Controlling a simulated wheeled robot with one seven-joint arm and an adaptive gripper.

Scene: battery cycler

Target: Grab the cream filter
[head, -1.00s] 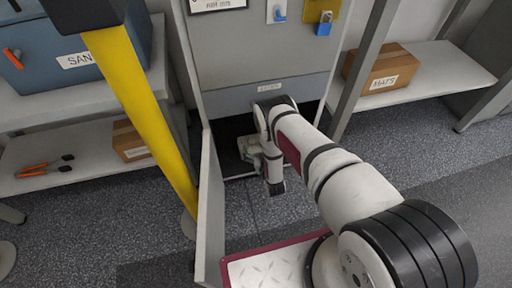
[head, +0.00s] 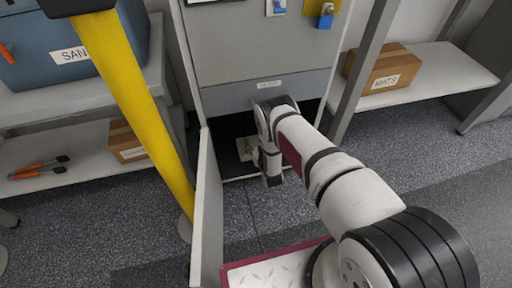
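A small pale, greyish thing (head: 244,148) shows in the dark opening at the bottom of the grey cabinet (head: 262,95), just left of my wrist. It may be the cream filter, but it is too small and too covered to be sure. My arm reaches over to the opening and bends down there. My gripper's fingers are hidden behind my own wrist, so I cannot see whether they touch anything.
An open door panel (head: 207,215) stands upright left of the opening. A yellow post (head: 135,100) is farther left. Shelves on both sides hold a MATS box (head: 382,72), another cardboard box (head: 126,142), a blue SAND container (head: 75,50) and orange-handled tools (head: 38,168).

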